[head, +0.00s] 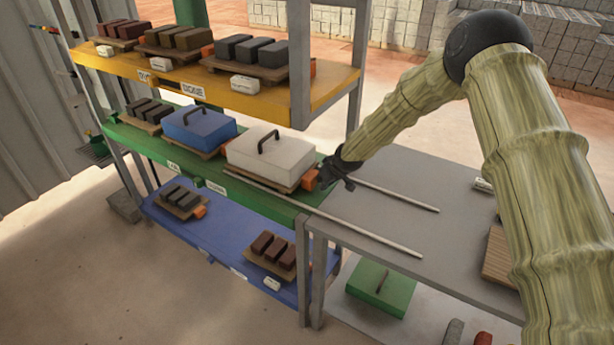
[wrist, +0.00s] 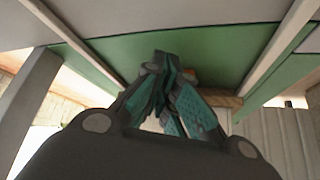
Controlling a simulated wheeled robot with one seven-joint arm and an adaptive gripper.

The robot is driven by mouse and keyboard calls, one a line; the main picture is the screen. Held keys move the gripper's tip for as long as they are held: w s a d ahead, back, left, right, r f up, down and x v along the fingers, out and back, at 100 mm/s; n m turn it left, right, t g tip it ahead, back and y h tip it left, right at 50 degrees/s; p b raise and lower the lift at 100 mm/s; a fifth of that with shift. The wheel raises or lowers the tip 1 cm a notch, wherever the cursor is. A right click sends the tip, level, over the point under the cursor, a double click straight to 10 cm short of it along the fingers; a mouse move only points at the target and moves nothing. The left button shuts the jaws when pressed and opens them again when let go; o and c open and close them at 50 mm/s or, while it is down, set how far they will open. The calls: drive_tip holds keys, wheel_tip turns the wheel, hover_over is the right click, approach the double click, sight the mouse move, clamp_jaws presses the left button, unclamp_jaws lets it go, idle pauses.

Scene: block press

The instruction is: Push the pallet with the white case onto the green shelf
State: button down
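The white case (head: 272,153) with a dark handle sits upright on a wooden pallet (head: 262,181) at the right end of the green shelf (head: 318,194). An orange block (head: 309,180) is at the pallet's right end. My gripper (head: 325,172) is right beside that block, at the shelf's right end; whether they touch is hard to tell. In the wrist view my gripper's fingers (wrist: 165,70) come together with nothing seen between them. The case is not clearly visible there.
Two pale rails (head: 395,195) run from the shelf across the grey table (head: 450,220). A blue case (head: 198,127) on a pallet stands left of the white one. A yellow shelf (head: 338,88) with block pallets is above, a blue shelf (head: 225,252) below. A green case (head: 380,288) is under the table.

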drive_tip(key=shift+w+a, duration=0.3)
drive_tip(key=shift+a, duration=0.2)
drive_tip(key=shift+w+a, duration=0.25)
drive_tip(key=shift+a, duration=0.25)
drive_tip(key=shift+s+d, duration=0.1)
drive_tip(key=shift+d, duration=0.05)
drive_tip(key=shift+s+d, duration=0.2)
drive_tip(key=shift+d, duration=0.2)
wheel_tip(320, 180, up, 6)
drive_tip(key=s+d+p, duration=0.1)
drive_tip(key=p, duration=0.2)
drive_tip(key=shift+d, duration=0.4)
